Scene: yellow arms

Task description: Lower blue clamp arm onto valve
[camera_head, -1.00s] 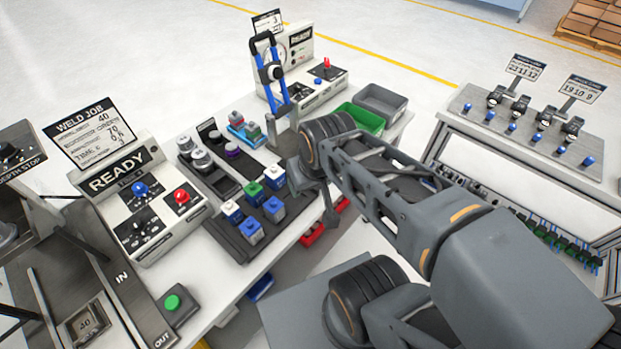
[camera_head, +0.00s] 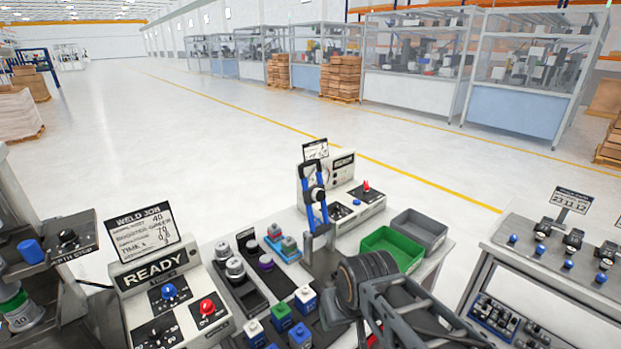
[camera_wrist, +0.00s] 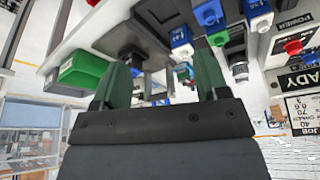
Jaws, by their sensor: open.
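The blue clamp arm (camera_head: 316,200) stands raised and tilted on its dark fixture at the back of the white bench in the head view. Its dark crossbar and round knob sit between blue side bars. A valve under it cannot be made out. My gripper (camera_wrist: 162,80) is open in the wrist view, with two dark green fingers apart and nothing clearly held between them. In the head view my arm is right of and nearer than the clamp, and the gripper itself cannot be made out. The wrist view is strongly tilted, and I cannot make out the clamp arm there.
Blue-, white- and green-topped blocks (camera_head: 281,312) stand in front of the clamp. A green bin (camera_head: 392,248) and a grey bin (camera_head: 420,228) are to its right. A READY panel (camera_head: 160,275) is at left, a test box (camera_head: 343,185) behind. A second bench (camera_head: 553,262) stands right.

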